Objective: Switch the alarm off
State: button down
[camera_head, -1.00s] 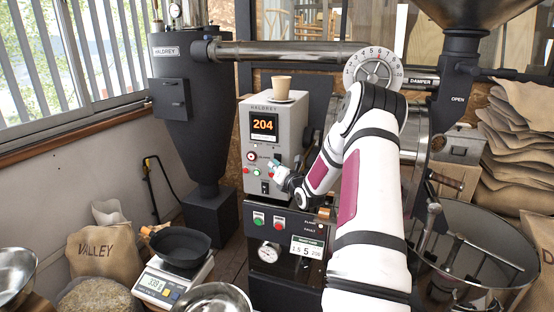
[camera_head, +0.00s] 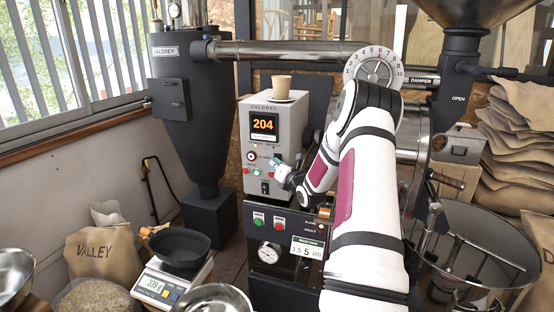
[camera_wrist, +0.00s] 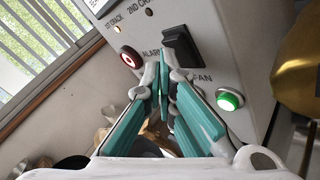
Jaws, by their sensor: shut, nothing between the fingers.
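The grey roaster control box (camera_head: 287,120) stands at the middle of the head view, with an orange 204 display (camera_head: 263,125). In the wrist view its face shows a red-ringed round control (camera_wrist: 130,57) beside the word ALARM. A black rocker switch (camera_wrist: 182,46) lies just right of that word, above FAN. I cannot tell which of the two the ALARM label names. My gripper (camera_wrist: 160,80) is shut and empty, its teal fingertips close below the label and the rocker. Contact with the panel cannot be made out. My gripper also shows against the box in the head view (camera_head: 274,164).
A lit green button (camera_wrist: 229,99) sits right of the fingers. A cup (camera_head: 281,86) stands on the box. Below is a black panel (camera_head: 285,245) with buttons and a gauge. A scale with a black pan (camera_head: 180,247) stands at lower left; a round cooling tray (camera_head: 480,240) is at right.

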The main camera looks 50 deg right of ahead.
jog(key=shift+w+d, duration=0.1)
jog(key=shift+d, duration=0.15)
jog(key=shift+a, duration=0.1)
dwell(0.5)
jog(key=shift+s+a, duration=0.3)
jog(key=shift+a, duration=0.3)
jog(key=shift+a+f, duration=0.1)
jog(key=shift+s+a+f, duration=0.1)
jog(key=shift+s+a, duration=0.2)
jog(key=shift+a, duration=0.4)
jog(key=shift+s+a+f, duration=0.1)
jog(key=shift+s+a, duration=0.25)
jog(key=shift+a, duration=0.4)
jog(key=shift+s+a+f, duration=0.1)
jog(key=shift+s+a, duration=0.2)
jog(key=shift+a, duration=0.4)
